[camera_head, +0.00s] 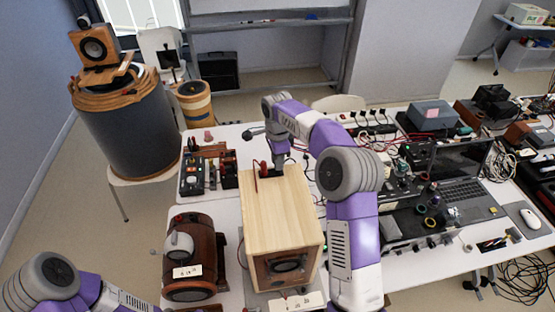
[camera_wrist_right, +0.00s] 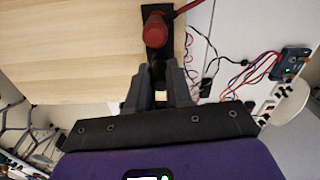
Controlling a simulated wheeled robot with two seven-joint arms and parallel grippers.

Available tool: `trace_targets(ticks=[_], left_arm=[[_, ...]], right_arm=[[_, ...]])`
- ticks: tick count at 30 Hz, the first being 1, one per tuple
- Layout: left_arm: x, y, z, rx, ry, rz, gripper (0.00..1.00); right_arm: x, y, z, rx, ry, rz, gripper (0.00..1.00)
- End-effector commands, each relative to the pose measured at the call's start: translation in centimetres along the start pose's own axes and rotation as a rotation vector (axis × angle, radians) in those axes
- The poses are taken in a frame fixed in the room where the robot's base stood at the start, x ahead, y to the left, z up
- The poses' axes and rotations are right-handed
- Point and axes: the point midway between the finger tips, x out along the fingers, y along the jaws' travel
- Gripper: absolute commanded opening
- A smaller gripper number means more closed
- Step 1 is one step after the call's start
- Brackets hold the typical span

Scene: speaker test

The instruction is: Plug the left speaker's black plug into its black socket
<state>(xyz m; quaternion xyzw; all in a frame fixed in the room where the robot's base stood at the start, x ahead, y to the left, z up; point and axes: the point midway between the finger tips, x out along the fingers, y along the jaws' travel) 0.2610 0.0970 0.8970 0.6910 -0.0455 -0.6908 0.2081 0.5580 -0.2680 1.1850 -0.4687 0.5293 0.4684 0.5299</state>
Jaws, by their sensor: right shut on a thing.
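A pale wooden speaker box (camera_head: 280,210) stands on the white table, its driver facing me. It also fills the upper left of the right wrist view (camera_wrist_right: 75,50). At its far edge is a black terminal plate with a red plug (camera_head: 263,169), seen larger in the wrist view (camera_wrist_right: 155,30). My right gripper (camera_wrist_right: 160,82) is shut on a small dark piece, apparently the black plug (camera_wrist_right: 158,72), just beside the red plug. The black socket is hidden or too dark to tell, so I cannot see whether plug and socket touch. My left gripper is out of view; only its arm shows.
A brown rounded speaker (camera_head: 201,250) stands left of the wooden box. A device with knobs (camera_head: 195,178) lies behind it. Red and black cables (camera_wrist_right: 250,75) run beside the box. A laptop (camera_head: 465,180) and electronics crowd the right table.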

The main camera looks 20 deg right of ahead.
Motion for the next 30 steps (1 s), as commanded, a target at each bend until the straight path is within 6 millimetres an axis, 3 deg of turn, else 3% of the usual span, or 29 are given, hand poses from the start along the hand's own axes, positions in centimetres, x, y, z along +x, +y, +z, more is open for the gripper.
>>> trace_targets(ticks=[4, 5, 10, 20, 30], left_arm=[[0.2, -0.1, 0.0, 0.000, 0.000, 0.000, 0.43], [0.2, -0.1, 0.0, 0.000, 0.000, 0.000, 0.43], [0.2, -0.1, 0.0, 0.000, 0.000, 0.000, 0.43], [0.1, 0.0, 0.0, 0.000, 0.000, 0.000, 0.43], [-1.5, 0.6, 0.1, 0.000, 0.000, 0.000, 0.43]], right_arm=[[0.5, 0.0, 0.0, 0.000, 0.000, 0.003, 0.00], [0.4, 0.0, 0.0, 0.000, 0.000, 0.002, 0.23], [0.3, 0.0, 0.0, 0.000, 0.000, 0.002, 0.49], [0.2, 0.0, 0.0, 0.000, 0.000, 0.001, 0.49], [-1.7, 0.0, 0.0, 0.000, 0.001, 0.000, 0.49]])
